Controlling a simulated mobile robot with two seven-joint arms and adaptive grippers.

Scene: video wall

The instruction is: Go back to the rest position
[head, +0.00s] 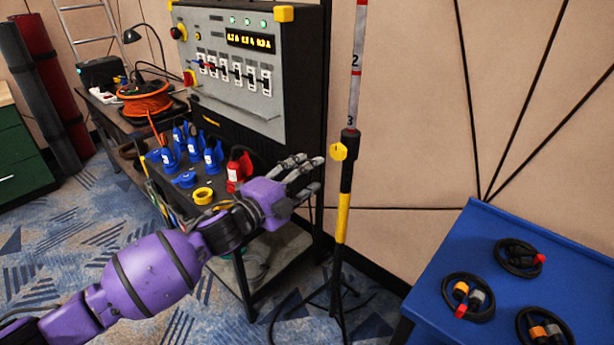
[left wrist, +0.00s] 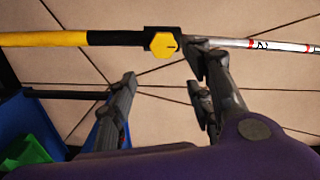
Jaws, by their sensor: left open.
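My left arm comes in from the lower left of the head view. Its purple and grey left gripper (head: 314,174) is open, with nothing between its fingers. It is just left of an upright pole (head: 343,205) with a yellow knob, a black and yellow lower part and a white numbered top. In the left wrist view the open fingers (left wrist: 163,76) show apart, and the pole (left wrist: 115,38) crosses the top of the picture. One fingertip appears close to the pole; I cannot tell whether it touches. My right gripper is not in view.
A cart (head: 243,272) with blue and red connectors stands behind my gripper, below a grey control panel (head: 225,75). A blue table (head: 450,270) with coiled cables is at the right. An orange cable reel (head: 145,100) sits on a bench further back. The pole's tripod legs reach the carpet.

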